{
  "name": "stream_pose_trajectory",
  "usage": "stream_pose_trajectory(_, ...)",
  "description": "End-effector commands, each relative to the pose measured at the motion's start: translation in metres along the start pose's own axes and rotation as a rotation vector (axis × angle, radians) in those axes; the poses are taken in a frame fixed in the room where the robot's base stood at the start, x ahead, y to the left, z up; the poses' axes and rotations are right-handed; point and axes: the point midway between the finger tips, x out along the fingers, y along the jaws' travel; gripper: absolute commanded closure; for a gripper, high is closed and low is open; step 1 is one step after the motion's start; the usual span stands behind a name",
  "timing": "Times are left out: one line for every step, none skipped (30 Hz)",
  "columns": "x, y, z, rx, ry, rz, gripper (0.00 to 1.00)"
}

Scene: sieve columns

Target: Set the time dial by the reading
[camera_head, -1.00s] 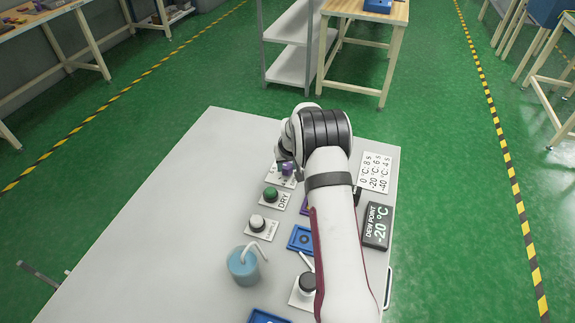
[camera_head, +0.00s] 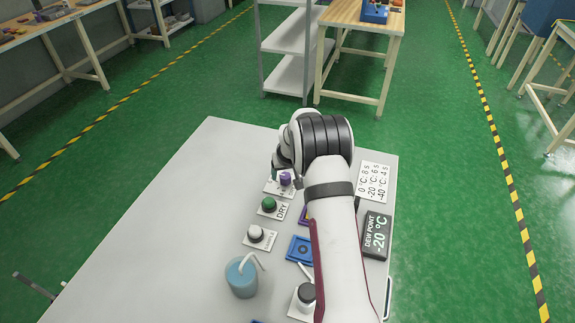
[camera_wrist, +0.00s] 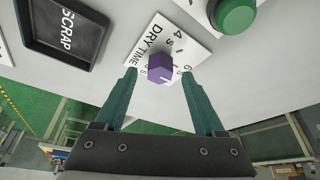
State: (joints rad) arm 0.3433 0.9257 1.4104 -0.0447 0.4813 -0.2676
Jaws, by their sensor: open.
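The dry-time dial is a purple knob (camera_wrist: 160,68) on a white plate (camera_wrist: 188,50) printed DRY TIME, with 4 s and 6 s marks legible and another mark partly hidden. It also shows in the head view (camera_head: 285,179), beside my wrist. My gripper (camera_wrist: 159,76) is open, with its green fingers on either side of the knob; contact cannot be told. The knob's exact setting is too small to read surely. The dew point display (camera_head: 376,236) reads -20 °C. The card (camera_head: 374,181) lists 0 °C: 8 s, -20 °C: 6 s, -40 °C: 4 s.
A green DRY button (camera_head: 268,204) and a white button (camera_head: 255,233) stand near the dial. A black SCRAP tray (camera_wrist: 66,35) lies left of the dial in the wrist view. A blue cup-like vessel (camera_head: 241,278) and a blue fixture (camera_head: 300,249) are nearer. The table's left side (camera_head: 165,220) is clear.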

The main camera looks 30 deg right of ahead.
Motion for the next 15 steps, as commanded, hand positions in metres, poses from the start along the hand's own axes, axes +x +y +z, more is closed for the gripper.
stream_pose_trajectory(-0.013, 0.000, -0.001, 0.000, 0.004, 0.000, 0.29)
stream_pose_trajectory(-0.022, 0.000, -0.002, 0.000, 0.005, 0.001, 0.29)
stream_pose_trajectory(-0.035, 0.000, -0.001, 0.000, 0.005, 0.001, 0.29)
stream_pose_trajectory(-0.045, 0.000, -0.001, 0.000, 0.005, 0.001, 0.29)
stream_pose_trajectory(-0.055, 0.000, -0.002, -0.001, 0.006, 0.001, 0.29)
stream_pose_trajectory(-0.069, 0.000, -0.001, 0.000, 0.005, 0.001, 0.29)
stream_pose_trajectory(-0.078, 0.000, -0.001, -0.001, 0.006, 0.001, 0.29)
stream_pose_trajectory(-0.087, 0.000, -0.001, 0.000, 0.005, 0.001, 0.29)
stream_pose_trajectory(-0.098, 0.000, -0.001, -0.001, 0.005, 0.001, 0.29)
stream_pose_trajectory(-0.106, 0.000, -0.001, -0.001, 0.004, 0.001, 0.29)
stream_pose_trajectory(-0.113, 0.000, -0.001, -0.001, 0.005, 0.001, 0.29)
stream_pose_trajectory(-0.120, 0.000, -0.001, 0.000, 0.004, 0.001, 0.29)
stream_pose_trajectory(-0.126, 0.000, -0.001, 0.000, 0.004, 0.001, 0.29)
stream_pose_trajectory(-0.129, 0.000, 0.000, 0.000, 0.003, 0.001, 0.29)
stream_pose_trajectory(-0.134, 0.000, 0.000, 0.000, 0.002, 0.000, 0.29)
